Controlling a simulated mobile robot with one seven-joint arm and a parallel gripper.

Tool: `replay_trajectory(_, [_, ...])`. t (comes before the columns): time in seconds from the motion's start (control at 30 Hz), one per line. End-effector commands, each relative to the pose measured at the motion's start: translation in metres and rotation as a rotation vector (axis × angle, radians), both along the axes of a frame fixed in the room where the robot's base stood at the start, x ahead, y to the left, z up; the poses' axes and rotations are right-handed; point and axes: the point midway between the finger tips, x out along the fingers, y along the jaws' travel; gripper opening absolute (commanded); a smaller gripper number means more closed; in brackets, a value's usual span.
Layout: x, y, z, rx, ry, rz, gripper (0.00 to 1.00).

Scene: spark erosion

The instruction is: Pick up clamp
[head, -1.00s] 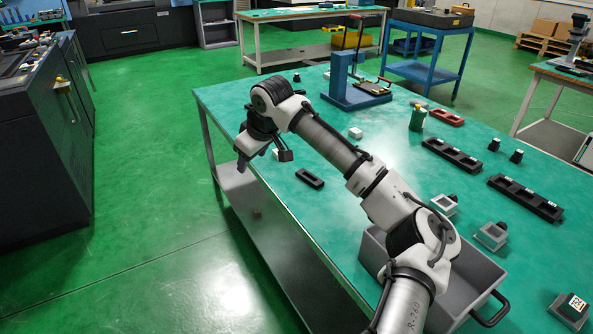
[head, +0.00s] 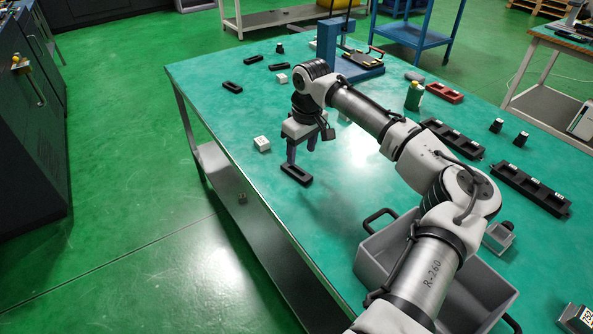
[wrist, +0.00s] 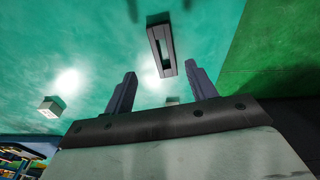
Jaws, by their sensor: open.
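A black, slotted oblong clamp (head: 304,180) lies flat on the green table top near its left edge. In the wrist view, a dark slotted bar (wrist: 168,72) shows ahead of and between my fingers. My gripper (head: 302,150) points down over the table, just behind the clamp. Its fingers are spread and empty, and the wrist view shows a gap between the fingertips (wrist: 161,72). I cannot tell how high the fingertips are above the clamp. Similar black slotted pieces (head: 239,90) lie farther back on the table.
A white block (head: 262,139) sits left of my gripper, and another (head: 282,78) farther back. A grey bin (head: 503,298) stands at the front under my arm. A blue stand (head: 327,48) is at the back. Black racks (head: 530,189) lie on the right.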

Motion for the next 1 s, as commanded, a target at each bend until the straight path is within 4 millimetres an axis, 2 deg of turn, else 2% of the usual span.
replay_trajectory(0.27, [0.000, 0.004, -0.020, -0.001, 0.000, 0.001, 0.56])
replay_trajectory(0.53, [0.001, 0.011, -0.056, -0.001, 0.001, -0.001, 0.56])
replay_trajectory(0.83, [0.002, 0.011, -0.063, 0.001, -0.002, 0.000, 0.56])
replay_trajectory(1.0, [0.002, 0.011, -0.063, 0.001, -0.002, 0.000, 0.35])
